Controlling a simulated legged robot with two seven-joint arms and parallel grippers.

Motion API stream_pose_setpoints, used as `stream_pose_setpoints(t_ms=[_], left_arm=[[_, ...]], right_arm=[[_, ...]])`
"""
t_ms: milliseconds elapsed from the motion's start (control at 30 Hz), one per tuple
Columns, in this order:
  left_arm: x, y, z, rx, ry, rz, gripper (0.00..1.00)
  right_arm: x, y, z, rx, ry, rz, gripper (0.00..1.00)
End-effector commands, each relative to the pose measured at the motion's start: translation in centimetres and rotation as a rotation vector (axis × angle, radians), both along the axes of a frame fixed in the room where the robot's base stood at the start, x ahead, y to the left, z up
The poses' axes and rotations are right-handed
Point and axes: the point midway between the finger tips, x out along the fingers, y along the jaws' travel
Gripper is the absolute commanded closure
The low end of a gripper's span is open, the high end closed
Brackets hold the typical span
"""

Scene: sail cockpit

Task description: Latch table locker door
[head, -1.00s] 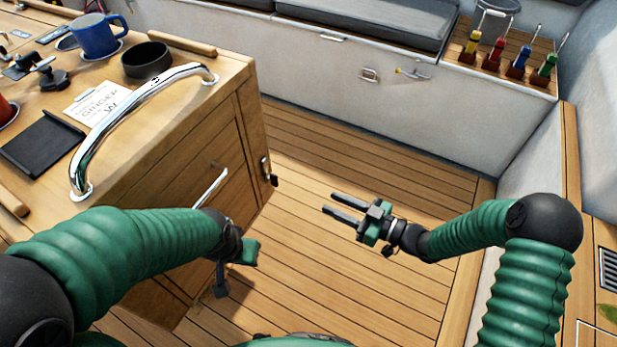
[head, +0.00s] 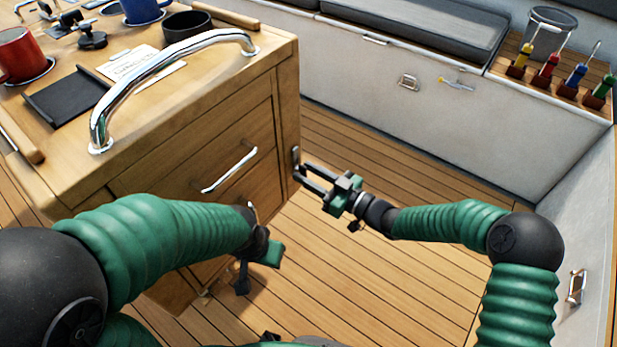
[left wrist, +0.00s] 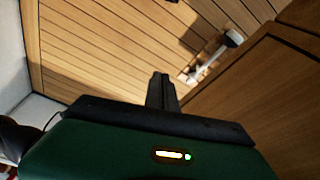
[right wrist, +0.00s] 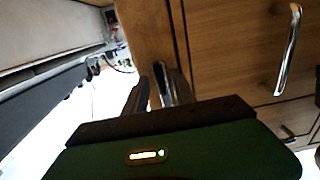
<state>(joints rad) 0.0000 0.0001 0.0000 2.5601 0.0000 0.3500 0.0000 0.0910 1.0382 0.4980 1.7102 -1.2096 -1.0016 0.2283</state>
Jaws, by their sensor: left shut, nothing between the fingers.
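The wooden table locker (head: 215,135) stands at the left in the head view, with a chrome bar handle (head: 230,170) on its front. A small dark metal latch (head: 296,158) sits at the front's right edge. My right gripper (head: 303,172) is open, its two fingers apart and their tips close to the latch; I cannot tell whether they touch it. In the right wrist view the fingers are beside a shiny metal piece (right wrist: 179,86) at the wood edge. My left gripper (head: 242,283) is shut and empty, pointing down before the locker front. My left arm hides the lower front.
A curved chrome grab rail (head: 165,75) rises from the table top. A red mug (head: 20,55), a black tray (head: 66,97) and a black bowl (head: 187,26) are on top. A white bench (head: 400,75) stands behind.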

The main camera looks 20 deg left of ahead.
Motion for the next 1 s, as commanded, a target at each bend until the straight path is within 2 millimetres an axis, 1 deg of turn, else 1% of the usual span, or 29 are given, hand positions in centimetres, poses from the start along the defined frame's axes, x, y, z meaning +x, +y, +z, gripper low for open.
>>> stream_pose_setpoints(t_ms=[233, 267, 400, 500, 1000], left_arm=[[0.01, 0.00, 0.00, 0.000, 0.000, 0.000, 1.00], [0.01, 0.00, 0.00, 0.000, 0.000, 0.000, 1.00], [0.01, 0.00, 0.00, 0.000, 0.000, 0.000, 1.00], [0.01, 0.00, 0.00, 0.000, 0.000, 0.000, 1.00], [0.00, 0.00, -0.01, 0.000, 0.000, 0.000, 1.00]], right_arm=[[0.07, 0.16, 0.05, -0.001, 0.000, 0.000, 0.68], [0.06, 0.15, 0.04, -0.001, 0.000, 0.000, 0.71], [0.07, 0.12, 0.03, -0.001, 0.000, 0.000, 0.89], [0.06, 0.12, 0.02, -0.001, -0.001, 0.000, 1.00], [0.08, 0.08, 0.00, -0.001, -0.001, -0.001, 1.00]])
